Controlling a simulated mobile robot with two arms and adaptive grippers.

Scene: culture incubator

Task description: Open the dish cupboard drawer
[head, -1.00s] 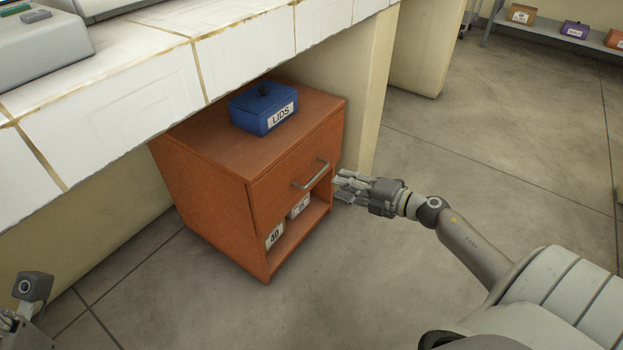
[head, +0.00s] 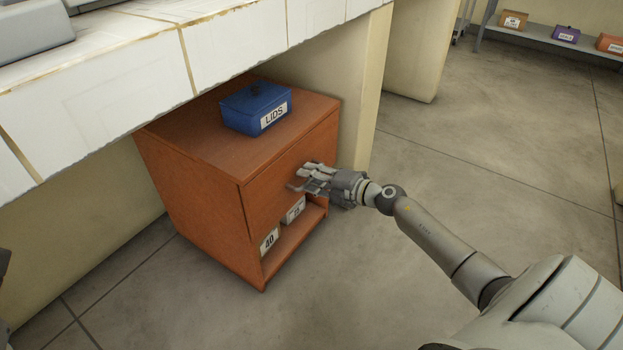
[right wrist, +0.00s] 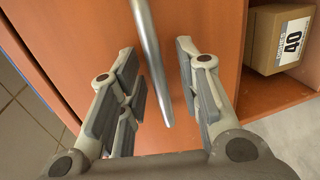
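The dish cupboard (head: 200,190) is an orange-brown wooden cabinet under the white counter. Its drawer front (head: 262,195) is flush with the cabinet, above an open shelf. The metal bar handle (right wrist: 151,60) shows in the right wrist view, between the two fingers of my right gripper (right wrist: 160,90). The fingers are apart on either side of the bar, with gaps visible. In the head view my right gripper (head: 305,178) is at the drawer front and hides most of the handle. Only a dark edge of my left arm shows at the far left; its gripper cannot be made out.
A blue box labelled LIDS (head: 256,107) stands on the cabinet. White-labelled boxes sit in the open shelf, one marked 40 (right wrist: 277,38). The counter (head: 120,75) overhangs the cabinet's rear. The floor (head: 450,170) in front and right is clear.

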